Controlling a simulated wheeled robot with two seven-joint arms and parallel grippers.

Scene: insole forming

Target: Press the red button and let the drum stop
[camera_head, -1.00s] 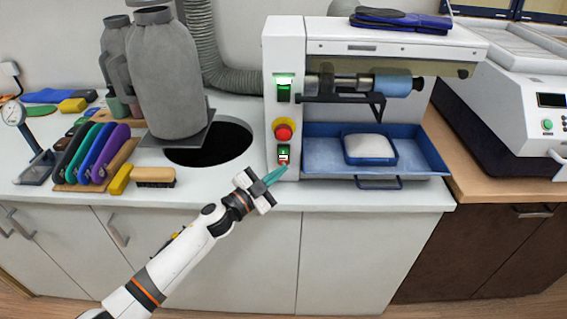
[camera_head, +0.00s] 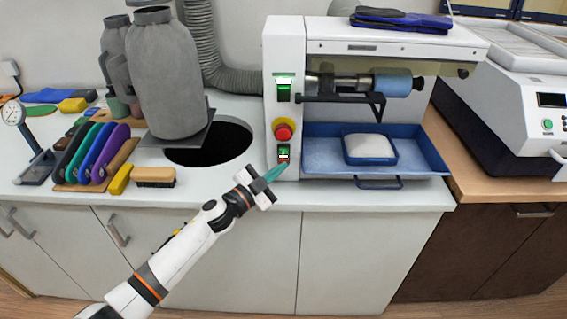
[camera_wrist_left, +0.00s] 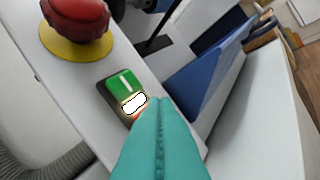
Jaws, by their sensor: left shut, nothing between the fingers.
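The grinding machine's white front post carries a switch box (camera_head: 283,153) with a green button (camera_wrist_left: 125,83) on top, a white lit window (camera_wrist_left: 134,103) and a red part below it. That red part shows only as a reddish sliver by the fingertips in the left wrist view. A larger red mushroom button on a yellow base (camera_head: 284,130) sits above. My left gripper (camera_head: 281,170) is shut and empty, its teal fingertips at the lower end of the switch box; contact cannot be told. The drum (camera_head: 392,83) is a blue roller on a shaft; whether it turns cannot be told. My right gripper is not in view.
A blue tray (camera_head: 428,160) with a white-filled container (camera_head: 369,147) lies under the drum. The round bench hole (camera_head: 235,142), a brush (camera_head: 154,176) and colored insoles (camera_head: 92,153) are to the left. The bench's front edge runs just under my gripper.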

